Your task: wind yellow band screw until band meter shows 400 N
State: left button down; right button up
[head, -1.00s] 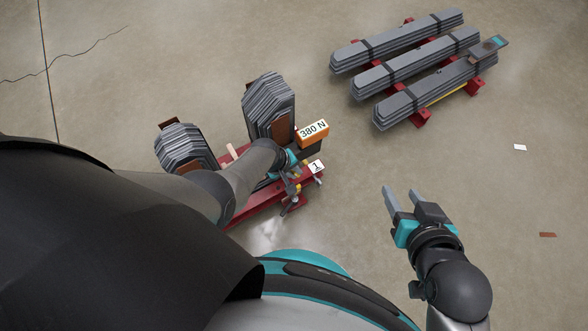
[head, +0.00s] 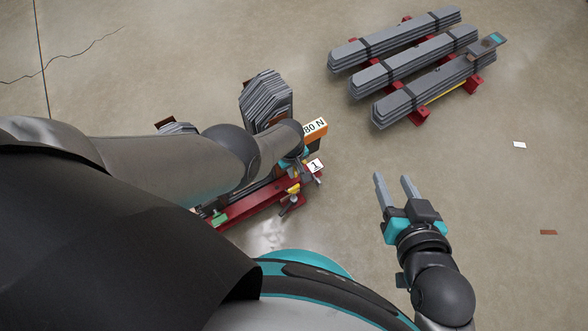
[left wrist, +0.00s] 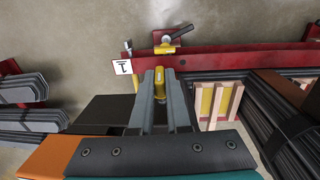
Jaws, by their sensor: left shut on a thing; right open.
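My left gripper (head: 297,166) is at the red stand beside the band meter. In the left wrist view its fingers (left wrist: 160,88) are shut on the yellow band screw (left wrist: 160,80), between them. The screw is mostly hidden by my arm in the head view. The orange band meter (head: 316,138) has a white display; "80 N" is readable and its left edge is covered by my arm. The meter's orange side also seems to show in the left wrist view (left wrist: 48,158). My right gripper (head: 394,180) is open and empty over bare floor.
Stacks of grey sheets (head: 264,98) stand on the red stand (head: 250,204), by a "1" label (head: 315,165). A yellow clamp with a black handle (left wrist: 178,36) sits at the red beam. Long grey stacks (head: 415,58) lie at upper right. Floor at right is mostly clear.

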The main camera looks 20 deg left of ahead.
dwell(0.4)
pick_arm(q)
jog(key=c, duration=0.9)
grip_release()
jog(key=shift+r, duration=0.1)
